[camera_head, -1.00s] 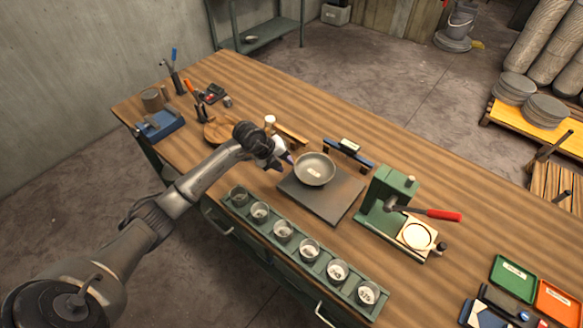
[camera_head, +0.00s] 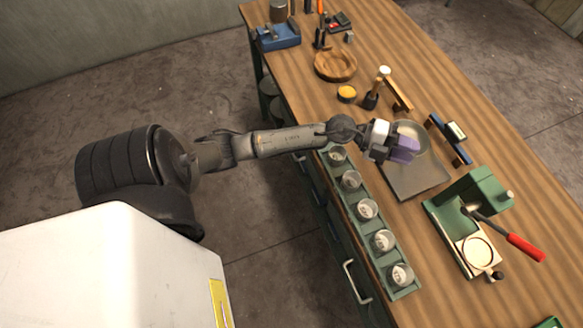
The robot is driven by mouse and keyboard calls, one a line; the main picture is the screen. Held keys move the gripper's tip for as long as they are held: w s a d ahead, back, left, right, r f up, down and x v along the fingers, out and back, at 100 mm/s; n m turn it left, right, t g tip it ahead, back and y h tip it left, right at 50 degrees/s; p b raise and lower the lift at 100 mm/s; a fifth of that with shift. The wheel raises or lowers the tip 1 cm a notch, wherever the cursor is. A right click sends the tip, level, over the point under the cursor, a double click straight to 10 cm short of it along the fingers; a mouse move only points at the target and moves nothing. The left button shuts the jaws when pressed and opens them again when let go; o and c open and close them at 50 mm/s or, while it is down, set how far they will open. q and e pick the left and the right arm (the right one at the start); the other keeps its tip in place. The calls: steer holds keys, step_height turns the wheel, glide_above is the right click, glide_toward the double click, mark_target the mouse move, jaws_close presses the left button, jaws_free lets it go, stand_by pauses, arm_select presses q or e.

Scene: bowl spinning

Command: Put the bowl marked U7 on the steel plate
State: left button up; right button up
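The steel plate (camera_head: 418,183) is a dark square slab on the wooden bench. A grey metal bowl (camera_head: 418,133) shows at the plate's far side, partly hidden behind my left gripper. No marking on the bowl can be read now. My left gripper (camera_head: 403,150), with purple-tinted fingers, overlaps the bowl's near side in the picture; I cannot tell whether it touches or grips the rim. Several small round bowls with pale labels (camera_head: 367,209) sit in a green rack (camera_head: 352,222) along the bench's near edge; their labels are too small to read. My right gripper is not in view.
A green press (camera_head: 470,197) with a red-handled lever (camera_head: 525,247) stands right of the plate. Bare bench shows on the far right.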

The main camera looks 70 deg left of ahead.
arm_select(q)
steer(key=s+a+f+n+y, duration=0.2)
steer(key=s+f+n+y, duration=0.3)
steer(key=n+y, duration=0.4)
steer(key=s+a+f+n+y, duration=0.1)
steer(key=s+f+n+y, duration=0.2)
steer(key=s+n+y, duration=0.65)
steer(key=s+d+f+n+g+h, duration=0.1)
steer(key=s+d+f+g+h, duration=0.2)
steer(key=s, duration=0.5)
steer(key=s+d+f+n+g+h, duration=0.1)
steer(key=s+d+f+g+h, duration=0.3)
steer(key=s+g, duration=0.3)
steer(key=shift+s+d+f+g, duration=0.3)
steer(key=shift+s+d+f, duration=0.15)
steer(key=shift+d+f, duration=0.1)
steer(key=shift+r, duration=0.1)
step_height(320, 180, up, 25)
steer(key=p, duration=2.5)
